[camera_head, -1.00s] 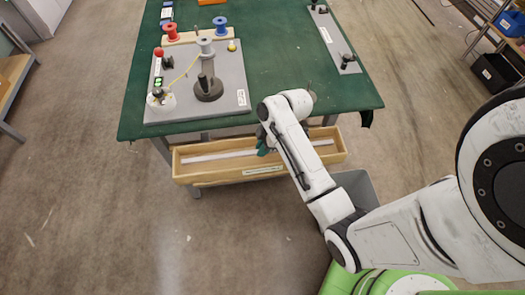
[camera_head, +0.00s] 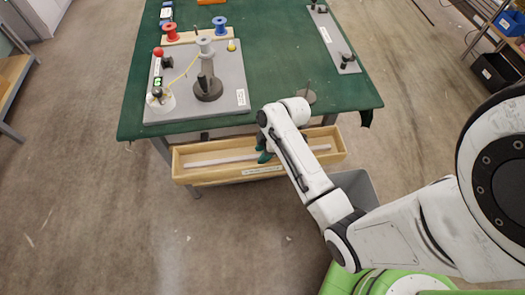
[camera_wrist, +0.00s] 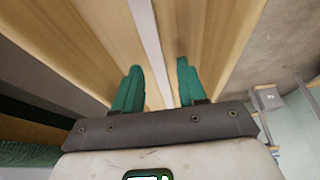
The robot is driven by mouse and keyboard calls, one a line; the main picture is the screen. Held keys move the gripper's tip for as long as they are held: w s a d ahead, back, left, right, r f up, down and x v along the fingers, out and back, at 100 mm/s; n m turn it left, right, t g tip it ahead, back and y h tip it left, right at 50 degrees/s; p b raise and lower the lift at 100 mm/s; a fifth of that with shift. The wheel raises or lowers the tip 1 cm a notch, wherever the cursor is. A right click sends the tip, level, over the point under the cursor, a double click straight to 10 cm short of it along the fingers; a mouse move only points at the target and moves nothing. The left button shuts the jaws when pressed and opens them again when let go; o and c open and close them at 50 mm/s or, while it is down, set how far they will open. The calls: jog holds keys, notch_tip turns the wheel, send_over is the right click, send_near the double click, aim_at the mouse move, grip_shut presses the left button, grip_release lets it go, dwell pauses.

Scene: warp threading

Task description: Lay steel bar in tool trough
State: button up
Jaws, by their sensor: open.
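The steel bar (camera_head: 220,160) is a long, thin, pale strip. It lies lengthwise in the wooden tool trough (camera_head: 190,179) at the table's front edge. In the wrist view the bar (camera_wrist: 150,35) runs between the two green fingers of my gripper (camera_wrist: 158,67), with space on each side. The wooden floor of the trough (camera_wrist: 85,40) shows beside the bar.
The green table (camera_head: 285,70) stands behind the trough, with a grey board (camera_head: 230,75) carrying spools and a dark post. A narrow grey plate (camera_head: 330,35) lies at the right.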

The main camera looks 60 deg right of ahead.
jog(key=shift+r, duration=0.15)
jog(key=v, duration=1.1)
jog(key=s+a+m+g+h, duration=0.2)
jog(key=s+a+m, duration=0.6)
jog(key=a, duration=0.6)
jog(key=shift+s+a+f+h, duration=0.3)
jog(key=shift+s+h, duration=0.2)
jog(key=shift+s, duration=0.4)
